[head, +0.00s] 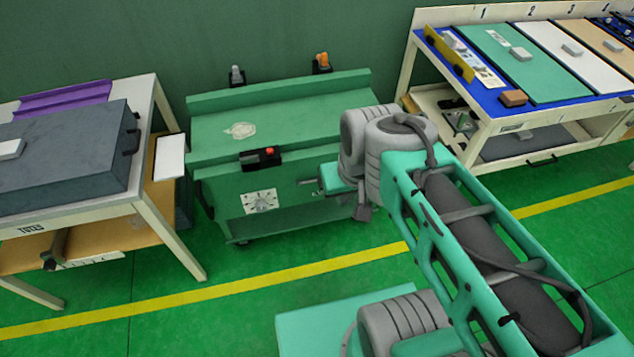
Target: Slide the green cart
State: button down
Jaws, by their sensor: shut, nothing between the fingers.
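The green cart (290,115) stands against the back wall between two tables. It has a flat top with a pale round mark, a raised back edge and a front panel with a white label. A black block with a red button sits at its front top edge. My gripper (308,182) is at the cart's front, its thin tip showing left of my grey wrist. It is shut and empty. I cannot tell whether it touches the front panel. My arm hides the cart's right front part.
A white table (150,100) with a grey case (70,150) and a purple tray (65,98) stands at left. A workbench (440,60) with coloured panels stands at right. The green floor in front is clear, crossed by a yellow line (270,270).

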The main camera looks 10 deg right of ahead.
aim_at(231, 168)
jog(key=z, duration=0.1)
jog(key=i, duration=0.45)
jog(key=u, duration=3.45)
